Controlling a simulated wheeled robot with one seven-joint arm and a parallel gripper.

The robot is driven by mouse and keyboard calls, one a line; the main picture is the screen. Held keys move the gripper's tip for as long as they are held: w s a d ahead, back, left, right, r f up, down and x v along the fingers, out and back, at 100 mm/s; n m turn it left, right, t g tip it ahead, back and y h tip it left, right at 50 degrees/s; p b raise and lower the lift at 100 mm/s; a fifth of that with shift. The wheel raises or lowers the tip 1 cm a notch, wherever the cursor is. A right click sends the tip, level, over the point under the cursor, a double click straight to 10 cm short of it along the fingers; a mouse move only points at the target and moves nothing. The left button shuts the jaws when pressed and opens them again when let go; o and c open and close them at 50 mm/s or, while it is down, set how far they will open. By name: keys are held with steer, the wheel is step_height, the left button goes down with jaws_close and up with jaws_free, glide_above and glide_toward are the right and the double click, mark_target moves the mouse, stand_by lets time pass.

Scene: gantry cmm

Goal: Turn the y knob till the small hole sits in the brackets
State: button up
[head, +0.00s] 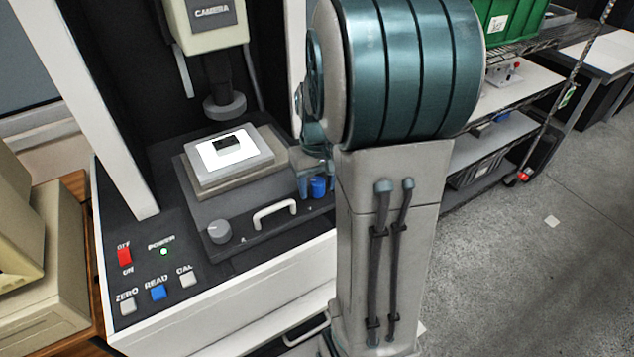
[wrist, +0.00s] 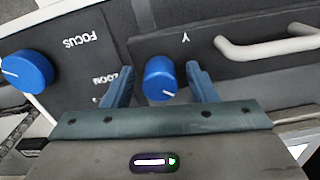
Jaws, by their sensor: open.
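The y knob (wrist: 158,78) is a blue cylinder with a white pointer mark, below the letter Y in the wrist view. It also shows in the head view (head: 318,187), partly hidden by my gripper. My gripper (wrist: 159,68) is open, with one finger on each side of the knob. A gap shows between the knob and each finger. A small dark part (head: 229,146) lies on the lit white stage plate (head: 205,161) under the camera (head: 212,15). The small hole and the brackets cannot be made out in either view.
A pale bar handle (head: 273,214) and a grey knob (head: 219,231) sit left of the y knob. A blue FOCUS knob (wrist: 28,70) is nearby in the wrist view. The power switch (head: 124,257) and several buttons are on the front left panel.

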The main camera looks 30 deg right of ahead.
mark_target(317, 181)
steer(key=c, duration=1)
steer(key=shift+o, duration=0.2)
steer(key=shift+m, duration=0.3)
steer(key=shift+m, duration=3.1)
steer(key=o, duration=1)
steer(key=shift+c, duration=0.2)
step_height(317, 181, up, 14)
